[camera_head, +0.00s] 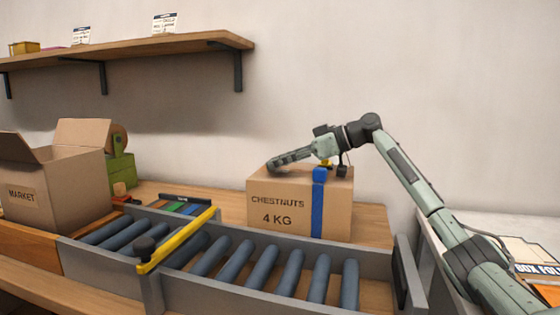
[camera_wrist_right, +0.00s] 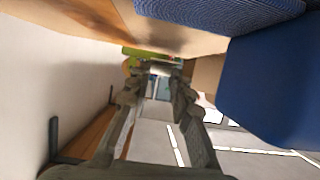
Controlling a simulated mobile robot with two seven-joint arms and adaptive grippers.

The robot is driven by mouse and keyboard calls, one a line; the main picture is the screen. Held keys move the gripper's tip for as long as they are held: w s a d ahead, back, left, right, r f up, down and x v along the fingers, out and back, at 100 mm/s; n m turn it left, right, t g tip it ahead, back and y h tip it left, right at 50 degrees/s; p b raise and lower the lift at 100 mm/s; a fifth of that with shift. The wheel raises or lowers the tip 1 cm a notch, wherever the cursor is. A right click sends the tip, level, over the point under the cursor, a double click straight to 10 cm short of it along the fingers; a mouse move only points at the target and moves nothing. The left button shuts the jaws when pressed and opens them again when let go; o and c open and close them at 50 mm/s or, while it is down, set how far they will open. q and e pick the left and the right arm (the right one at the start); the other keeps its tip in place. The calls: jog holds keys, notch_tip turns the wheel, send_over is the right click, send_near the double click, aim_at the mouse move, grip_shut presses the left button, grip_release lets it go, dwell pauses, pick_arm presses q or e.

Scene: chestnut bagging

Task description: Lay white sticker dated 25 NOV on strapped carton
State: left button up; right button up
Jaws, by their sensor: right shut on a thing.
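The strapped carton (camera_head: 285,218) is a closed brown box marked CHESTNUTS 4 KG, with a blue strap (camera_head: 318,205) down its front. It stands upright behind the conveyor. My right gripper (camera_head: 272,166) is over the left part of the carton's top; I cannot tell whether it touches. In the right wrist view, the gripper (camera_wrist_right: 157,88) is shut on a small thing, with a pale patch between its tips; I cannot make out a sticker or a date. The blue strap (camera_wrist_right: 270,85) is large and close at the right there. My left gripper is out of view.
An open carton marked MARKET (camera_head: 60,190) stands at the left, by a green machine (camera_head: 121,170). A roller conveyor (camera_head: 235,262) with a yellow bar (camera_head: 178,240) runs in front. A shelf (camera_head: 130,47) with cards hangs above. Printed sheets (camera_head: 530,255) lie at the right.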

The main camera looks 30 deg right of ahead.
jog(key=shift+f, duration=0.1)
jog(key=o, duration=0.9)
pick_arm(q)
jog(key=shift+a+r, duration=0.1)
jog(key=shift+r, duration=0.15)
